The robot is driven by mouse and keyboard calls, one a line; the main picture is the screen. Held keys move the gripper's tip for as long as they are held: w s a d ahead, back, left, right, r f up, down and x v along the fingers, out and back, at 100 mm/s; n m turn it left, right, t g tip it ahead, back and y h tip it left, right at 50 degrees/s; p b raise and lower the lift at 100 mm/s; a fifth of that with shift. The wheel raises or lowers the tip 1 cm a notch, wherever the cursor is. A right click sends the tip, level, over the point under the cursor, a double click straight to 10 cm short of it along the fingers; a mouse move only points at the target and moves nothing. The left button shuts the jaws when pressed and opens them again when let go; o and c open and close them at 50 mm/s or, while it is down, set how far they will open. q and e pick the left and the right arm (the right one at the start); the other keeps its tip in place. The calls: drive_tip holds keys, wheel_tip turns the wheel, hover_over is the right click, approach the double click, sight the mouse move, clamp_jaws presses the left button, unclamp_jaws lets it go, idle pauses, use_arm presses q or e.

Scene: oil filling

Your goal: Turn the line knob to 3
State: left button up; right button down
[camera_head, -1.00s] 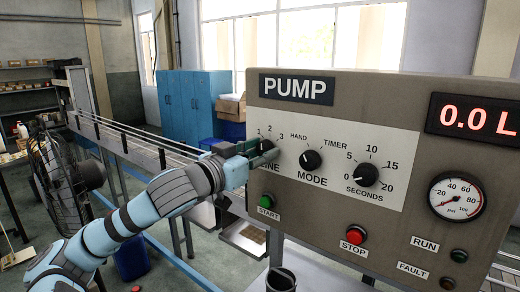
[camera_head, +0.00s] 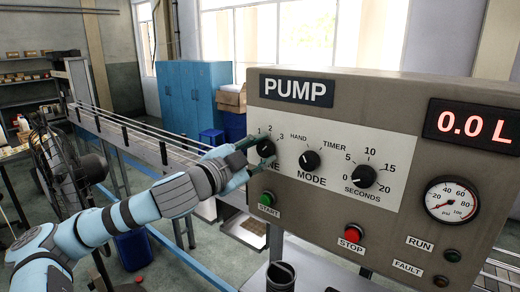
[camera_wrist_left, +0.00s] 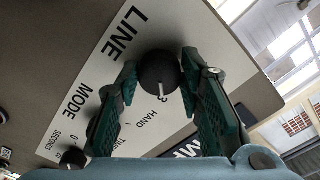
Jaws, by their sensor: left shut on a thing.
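The black round line knob (camera_head: 266,148) is at the left of the pump panel, with 1, 2 and 3 printed around it. My left gripper (camera_head: 252,160) reaches it from the left, one finger above and one below, shut on it. In the left wrist view the knob (camera_wrist_left: 158,68) sits between the tips of the two green fingers (camera_wrist_left: 160,60). Its white pointer mark points at the printed 3 there. In the head view the pointer is hard to make out and the fingers cover part of the LINE label. My right gripper is not in view.
The mode knob (camera_head: 310,160) and timer knob (camera_head: 365,177) are to the right on the same panel. The green start button (camera_head: 267,198) and red stop button (camera_head: 353,233) lie below. The display (camera_head: 478,124) reads 0.0 L. A conveyor (camera_head: 140,137) runs behind my arm.

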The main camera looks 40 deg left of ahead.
sight(270, 104)
use_arm(q)
drive_tip(key=shift+r+m, duration=0.1)
drive_tip(key=shift+m, duration=0.3)
drive_tip(key=o, duration=1.2)
drive_tip(key=shift+c, duration=0.2)
wheel_tip(270, 104, up, 10)
drive_tip(key=shift+f, duration=0.1)
drive_tip(key=shift+a, duration=0.1)
drive_tip(key=shift+w, duration=0.1)
